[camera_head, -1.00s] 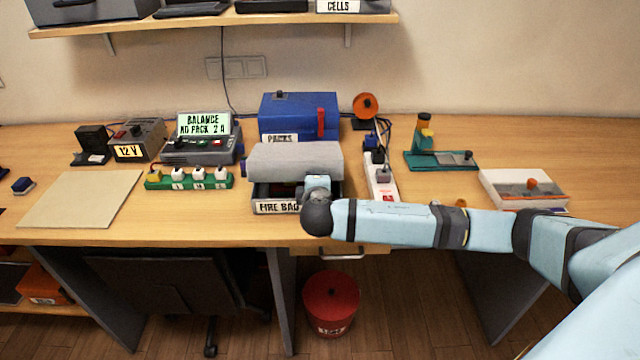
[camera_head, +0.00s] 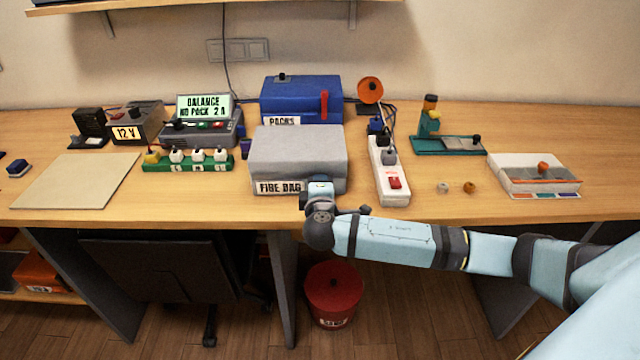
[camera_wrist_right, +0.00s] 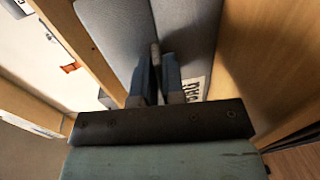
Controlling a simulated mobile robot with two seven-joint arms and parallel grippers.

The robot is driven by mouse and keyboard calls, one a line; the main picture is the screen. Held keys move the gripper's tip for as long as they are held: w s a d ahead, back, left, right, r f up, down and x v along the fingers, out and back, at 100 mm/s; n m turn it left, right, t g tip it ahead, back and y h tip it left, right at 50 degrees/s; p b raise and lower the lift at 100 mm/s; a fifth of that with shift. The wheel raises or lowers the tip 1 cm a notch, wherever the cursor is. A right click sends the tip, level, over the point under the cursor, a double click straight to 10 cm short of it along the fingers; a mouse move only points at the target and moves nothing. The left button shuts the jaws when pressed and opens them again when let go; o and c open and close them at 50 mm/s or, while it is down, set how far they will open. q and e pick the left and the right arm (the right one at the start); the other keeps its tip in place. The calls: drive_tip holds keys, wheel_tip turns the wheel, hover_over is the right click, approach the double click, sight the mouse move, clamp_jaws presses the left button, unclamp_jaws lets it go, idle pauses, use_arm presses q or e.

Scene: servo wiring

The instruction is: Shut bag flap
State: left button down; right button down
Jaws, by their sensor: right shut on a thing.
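The grey fire bag (camera_head: 297,152) stands on the bench with its flap lying flat over the top, and its FIRE BAG label (camera_head: 279,187) faces the front. My right gripper (camera_head: 318,186) is at the bag's front edge, right of the label. In the right wrist view the bag's grey surface (camera_wrist_right: 120,40) fills the middle, and my right gripper's fingers (camera_wrist_right: 158,80) are shut on a thin dark tab at the flap's edge. My left gripper is not in view.
A blue PACKS box (camera_head: 300,100) stands behind the bag. A white power strip (camera_head: 389,170) is to its right, and a green balance board (camera_head: 188,163) to its left. A red bin (camera_head: 333,290) stands on the floor below.

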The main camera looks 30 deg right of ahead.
drive_tip(key=shift+f, duration=0.25)
drive_tip(key=c, duration=1.4)
unclamp_jaws()
drive_tip(key=shift+o, duration=0.7)
drive_tip(key=shift+d, duration=0.1)
drive_tip(key=v, duration=1.3)
drive_tip(key=shift+s+a, duration=0.25)
drive_tip(key=shift+s, duration=0.05)
drive_tip(key=shift+r, duration=0.1)
